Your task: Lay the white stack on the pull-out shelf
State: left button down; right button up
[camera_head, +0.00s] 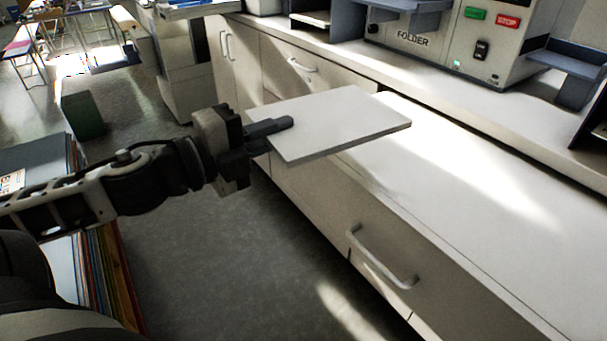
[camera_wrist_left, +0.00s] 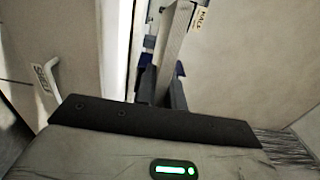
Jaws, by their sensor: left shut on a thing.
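The white stack (camera_head: 335,125) is a flat, thin slab in the middle of the head view. My left gripper (camera_head: 280,125) is shut on its left edge and holds it out nearly flat. In the left wrist view the stack (camera_wrist_left: 177,45) shows edge-on between the dark fingers of that gripper (camera_wrist_left: 163,92). A long white surface (camera_head: 460,205), which looks like the pull-out shelf, lies to the right of the stack and below it. The stack's far right part overlaps this surface in the picture; I see no clear contact. My right gripper is out of view.
A grey folder machine (camera_head: 420,40) with green and red buttons stands on the counter behind. A drawer handle (camera_head: 385,262) juts from the cabinet front. Coloured boards (camera_head: 110,270) stand at the lower left. The white surface is clear, with bright sunlight on it.

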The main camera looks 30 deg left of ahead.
pick_arm(q)
jog(key=w+a+f+b, duration=0.2)
jog(key=w+f+b, duration=0.2)
jog(key=w+f, duration=0.5)
jog(key=shift+w+f, duration=0.15)
jog(key=shift+f, duration=0.75)
jog(key=shift+a, duration=0.1)
jog(key=shift+f, duration=0.2)
jog(key=c, duration=1.5)
grip_release()
